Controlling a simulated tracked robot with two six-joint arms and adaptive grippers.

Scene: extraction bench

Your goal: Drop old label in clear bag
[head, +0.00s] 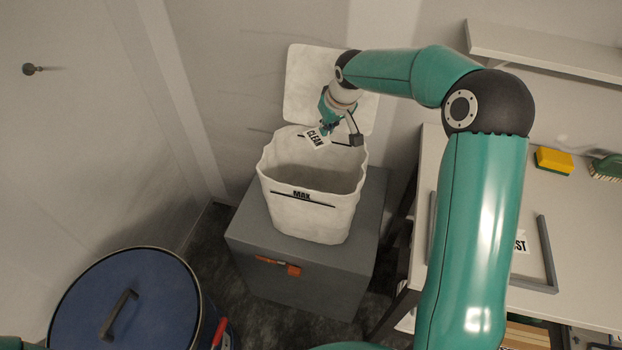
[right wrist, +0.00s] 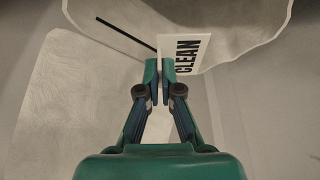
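The old label is a small white card reading "CLEAN" (head: 315,138), and it also shows in the right wrist view (right wrist: 186,54). My right gripper (head: 325,128) is shut on the label's edge, its fingertips (right wrist: 166,68) pinching it. The gripper and label are over the far rim of a whitish bag-like bin marked "MAX" (head: 312,218), which stands open on a grey box. Whether the label is below the rim I cannot tell. My left gripper is not in view; only a bit of teal shows at the lower left corner.
A white lid or panel (head: 300,85) stands behind the bin. A grey cabinet (head: 300,275) with an orange latch bears the bin. A blue lidded drum (head: 135,300) is at lower left. A bench (head: 575,220) at right holds a yellow sponge (head: 554,160) and a brush (head: 607,168).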

